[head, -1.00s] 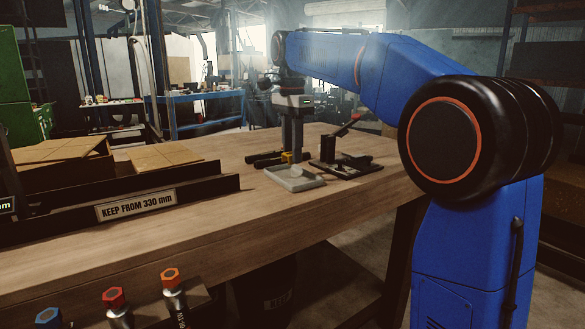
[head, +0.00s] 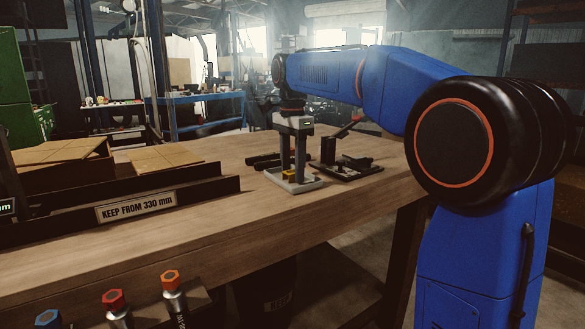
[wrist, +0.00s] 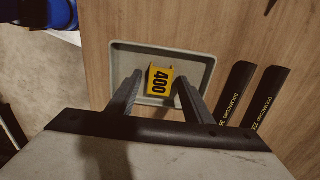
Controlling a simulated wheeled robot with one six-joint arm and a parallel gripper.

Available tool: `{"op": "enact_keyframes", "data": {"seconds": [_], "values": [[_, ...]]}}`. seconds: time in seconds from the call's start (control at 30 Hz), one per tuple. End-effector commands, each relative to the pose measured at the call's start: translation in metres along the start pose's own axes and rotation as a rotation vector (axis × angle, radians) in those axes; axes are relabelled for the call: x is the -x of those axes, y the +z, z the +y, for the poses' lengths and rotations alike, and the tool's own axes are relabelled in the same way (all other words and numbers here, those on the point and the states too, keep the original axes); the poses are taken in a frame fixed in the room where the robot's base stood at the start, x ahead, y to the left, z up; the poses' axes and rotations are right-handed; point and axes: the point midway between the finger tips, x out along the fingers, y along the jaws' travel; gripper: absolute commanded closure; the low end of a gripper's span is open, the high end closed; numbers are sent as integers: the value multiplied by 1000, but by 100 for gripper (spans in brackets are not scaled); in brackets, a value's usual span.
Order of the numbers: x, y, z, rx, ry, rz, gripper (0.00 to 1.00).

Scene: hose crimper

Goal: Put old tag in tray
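The yellow tag (wrist: 160,80), marked "400" in black, is in the grey tray (wrist: 125,58) in the wrist view. In the head view the tag (head: 289,174) shows low between my fingers, over the tray (head: 299,189). My gripper (wrist: 160,77) points down into the tray, with one finger on each side of the tag. Gaps show between the tag and both fingers, so the gripper is open and not holding it. In the head view my gripper (head: 292,176) stands with its fingertips down at the tray. The tag's underside is hidden.
Two black labelled hose pieces (wrist: 238,90) lie right of the tray in the wrist view. A black lever device (head: 345,160) stands right of the tray in the head view. A black rack with a "KEEP FROM 330 mm" sign (head: 136,206) is at left. Front bench wood is clear.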

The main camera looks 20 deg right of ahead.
Motion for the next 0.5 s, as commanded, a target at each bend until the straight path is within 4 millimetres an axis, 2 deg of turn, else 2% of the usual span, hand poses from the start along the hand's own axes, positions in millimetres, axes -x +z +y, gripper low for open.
{"op": "enact_keyframes", "data": {"seconds": [0.27,0.37,0.5], "values": [[2,0,0,0,-1,0,54],[9,0,-1,0,-2,0,54],[29,0,-1,0,-2,0,54]]}}
